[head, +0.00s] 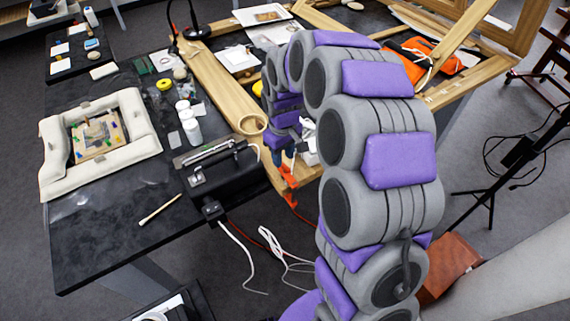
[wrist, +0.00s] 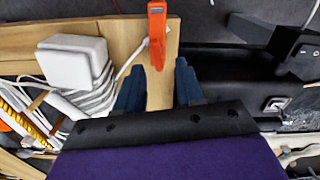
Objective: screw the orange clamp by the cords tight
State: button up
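The orange clamp (wrist: 157,36) sits on the edge of a light wooden board (wrist: 118,36), beyond my fingertips in the wrist view. In the head view the clamp (head: 287,174) shows at the table's near edge, by the white cords, just below my gripper (head: 281,156). My gripper (wrist: 158,82) is open, its two dark blue fingers apart with bare wood between them. The clamp is in line with the gap and not between the fingers. White cords (wrist: 92,100) and a white block (wrist: 74,62) lie left of the clamp. The clamp's screw is not clear.
A black case (head: 222,172) stands on the dark table left of the clamp. A wooden roll-ended plank (head: 215,85) lies behind it. White cables (head: 268,250) hang to the floor. White bottles (head: 190,125) and a padded frame (head: 55,165) are farther left.

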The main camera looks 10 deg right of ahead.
aim_at(284, 165)
jog(key=f, duration=0.2)
jog(key=shift+a+f, duration=0.3)
jog(key=shift+a, duration=0.1)
jog(key=shift+d+f, duration=0.2)
jog(key=shift+f, duration=0.1)
jog(key=shift+d+f+b, duration=0.2)
jog(key=shift+d+b, duration=0.1)
jog(key=shift+d, duration=0.6)
jog(key=shift+a, duration=0.75)
jog(key=c, duration=0.4)
jog(key=shift+c, duration=1.3)
jog(key=shift+d, duration=0.3)
grip_shut()
jog(key=shift+a, duration=0.1)
